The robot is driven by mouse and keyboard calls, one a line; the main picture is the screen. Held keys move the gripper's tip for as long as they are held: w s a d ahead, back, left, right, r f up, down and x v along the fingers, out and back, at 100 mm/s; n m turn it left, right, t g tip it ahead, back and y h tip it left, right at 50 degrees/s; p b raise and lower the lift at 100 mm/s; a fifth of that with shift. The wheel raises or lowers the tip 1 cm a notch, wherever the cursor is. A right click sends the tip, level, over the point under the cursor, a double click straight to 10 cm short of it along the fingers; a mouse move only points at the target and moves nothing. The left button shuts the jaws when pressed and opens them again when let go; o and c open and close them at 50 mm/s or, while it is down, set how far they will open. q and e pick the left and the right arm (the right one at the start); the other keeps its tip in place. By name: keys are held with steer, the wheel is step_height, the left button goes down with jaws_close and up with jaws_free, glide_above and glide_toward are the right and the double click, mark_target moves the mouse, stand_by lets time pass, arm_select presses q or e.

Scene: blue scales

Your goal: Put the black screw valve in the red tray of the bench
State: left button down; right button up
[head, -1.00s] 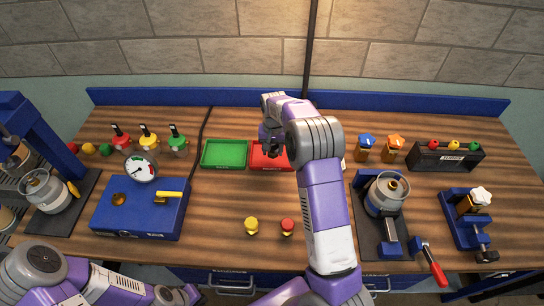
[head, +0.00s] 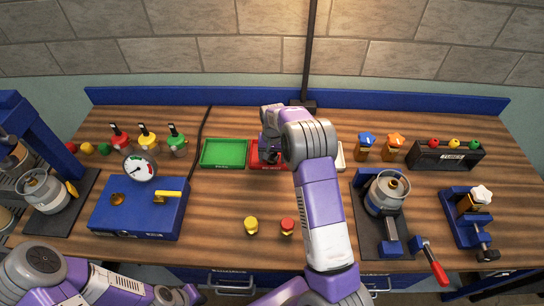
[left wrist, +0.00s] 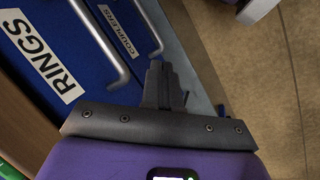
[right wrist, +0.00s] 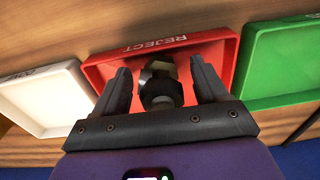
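The red tray (head: 256,163), lettered REJECT, sits mid-bench beside the green tray and is partly covered by my right arm. In the right wrist view the red tray (right wrist: 219,55) lies under my right gripper (right wrist: 160,85). The black screw valve (right wrist: 159,94), with a dull metallic end, is between the fingers and over the tray floor. Gaps show on both sides, so the fingers are open. Whether the valve rests on the floor is hard to tell. My right gripper (head: 271,158) is at the tray in the head view. My left gripper (left wrist: 162,85) is shut and empty, beside the drawers.
The green tray (head: 224,153) is left of the red one; a white tray (right wrist: 45,98) is on its other side. A blue gauge box (head: 138,212) is left, a burner canister (head: 384,195) right.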

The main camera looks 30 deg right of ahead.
mark_target(273, 154)
step_height(273, 154, up, 12)
steer(key=p, duration=0.1)
steer(key=shift+s+r, duration=0.15)
steer(key=shift+r, duration=0.05)
stand_by(0.3)
steer(key=shift+r, duration=0.1)
stand_by(0.4)
